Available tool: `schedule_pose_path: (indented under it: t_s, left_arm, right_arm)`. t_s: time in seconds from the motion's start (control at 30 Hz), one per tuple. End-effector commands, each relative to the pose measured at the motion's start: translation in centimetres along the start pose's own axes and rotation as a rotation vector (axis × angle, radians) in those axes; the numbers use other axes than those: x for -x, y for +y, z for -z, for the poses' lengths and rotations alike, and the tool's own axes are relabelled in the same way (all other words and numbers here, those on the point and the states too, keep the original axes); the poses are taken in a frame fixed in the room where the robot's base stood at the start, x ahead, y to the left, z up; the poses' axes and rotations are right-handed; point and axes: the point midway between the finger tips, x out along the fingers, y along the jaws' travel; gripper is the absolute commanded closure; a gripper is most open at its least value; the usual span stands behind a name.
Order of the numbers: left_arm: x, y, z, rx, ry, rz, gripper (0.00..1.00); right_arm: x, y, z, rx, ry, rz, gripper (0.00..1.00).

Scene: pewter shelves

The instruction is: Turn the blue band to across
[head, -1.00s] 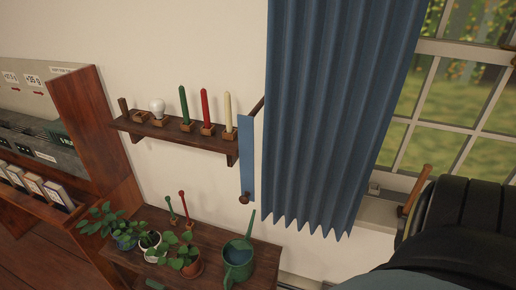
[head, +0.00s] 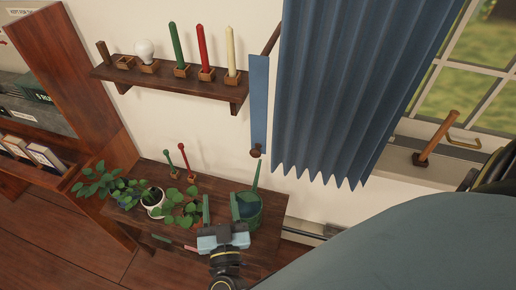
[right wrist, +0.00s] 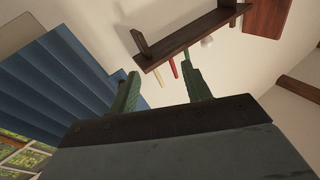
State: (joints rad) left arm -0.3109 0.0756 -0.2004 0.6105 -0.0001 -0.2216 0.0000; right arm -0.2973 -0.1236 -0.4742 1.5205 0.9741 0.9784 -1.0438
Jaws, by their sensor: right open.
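The blue band (head: 259,100) is a flat strip hanging upright against the wall, just left of the blue curtain (head: 345,95). A dark round knob (head: 256,152) is at its lower end, and a wooden rod (head: 271,41) slants near its top. My right gripper (head: 220,203) is open, in front of the lower plant shelf, below and left of the knob and apart from the band. In the right wrist view its two green fingers (right wrist: 160,68) are spread with nothing between them; the curtain (right wrist: 55,85) is at left. My left gripper is not in view.
The upper shelf (head: 160,82) holds a bulb and several candles left of the band. The lower shelf (head: 272,212) holds potted plants and a green watering can (head: 247,207) close beside my right gripper. A wooden handle (head: 437,135) stands by the window.

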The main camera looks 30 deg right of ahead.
Motion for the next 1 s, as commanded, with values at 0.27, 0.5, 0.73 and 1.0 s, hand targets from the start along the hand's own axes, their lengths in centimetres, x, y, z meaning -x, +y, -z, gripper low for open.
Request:
schedule_pose_path:
  t_s: [0.27, 0.5, 0.73, 1.0]
  left_arm:
    - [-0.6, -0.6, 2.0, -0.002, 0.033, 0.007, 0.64]
    - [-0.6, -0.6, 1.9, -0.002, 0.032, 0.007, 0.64]
    - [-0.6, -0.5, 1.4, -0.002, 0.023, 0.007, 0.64]
    - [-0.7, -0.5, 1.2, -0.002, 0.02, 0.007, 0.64]
  right_arm:
    - [0.3, 3.7, 6.9, -0.107, -0.024, -0.428, 0.52]
    - [-1.2, 5.0, 7.2, -0.112, -0.04, -0.472, 0.52]
    - [-5.5, 7.2, 6.9, -0.111, -0.037, -0.469, 0.52]
    - [-9.9, 9.3, 6.5, -0.111, -0.04, -0.468, 0.52]
